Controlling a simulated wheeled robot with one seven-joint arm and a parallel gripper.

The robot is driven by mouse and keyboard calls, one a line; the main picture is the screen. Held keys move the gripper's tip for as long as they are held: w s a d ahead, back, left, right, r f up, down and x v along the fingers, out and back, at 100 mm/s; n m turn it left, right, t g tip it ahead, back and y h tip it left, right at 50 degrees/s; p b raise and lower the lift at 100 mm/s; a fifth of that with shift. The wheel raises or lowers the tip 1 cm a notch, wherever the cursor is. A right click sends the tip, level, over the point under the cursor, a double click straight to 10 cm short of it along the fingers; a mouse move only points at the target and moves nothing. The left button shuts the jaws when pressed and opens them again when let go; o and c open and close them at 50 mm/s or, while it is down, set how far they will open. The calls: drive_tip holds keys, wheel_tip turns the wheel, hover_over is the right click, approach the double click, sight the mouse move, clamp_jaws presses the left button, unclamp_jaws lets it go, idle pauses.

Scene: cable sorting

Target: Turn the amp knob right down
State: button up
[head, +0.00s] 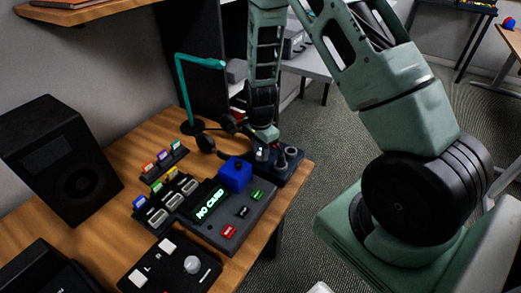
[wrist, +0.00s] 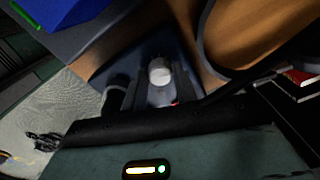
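A dark blue-grey box with knobs (head: 287,165) sits at the far right corner of the wooden desk. It also shows under my gripper in the wrist view (wrist: 95,72). My gripper (head: 262,150) points down at this box. In the wrist view my two fingers (wrist: 162,84) stand apart on either side of a pale round knob (wrist: 160,71). Whether they press on it is not clear. A second, dark knob (wrist: 117,90) is just left of the fingers. No marking shows which knob is the amp knob, and the knob's setting cannot be read.
A "NO CARD" console (head: 222,215) with a blue cube (head: 235,175) is beside the box. A teal stand (head: 180,95) and black headset (head: 207,143) are behind. A panel with a white knob (head: 193,264) and a black speaker (head: 62,155) are at left.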

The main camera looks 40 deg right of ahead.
drive_tip(key=c, duration=0.4)
drive_tip(key=shift+c, duration=0.2)
drive_tip(key=shift+n, duration=0.4)
drive_tip(key=n, duration=0.4)
drive_tip(key=shift+n, duration=0.3)
drive_tip(key=n, duration=0.5)
drive_tip(key=shift+n, duration=0.3)
drive_tip(key=n, duration=0.5)
drive_tip(key=shift+p, duration=0.35)
drive_tip(key=n, duration=0.5)
drive_tip(key=shift+n+p, duration=0.4)
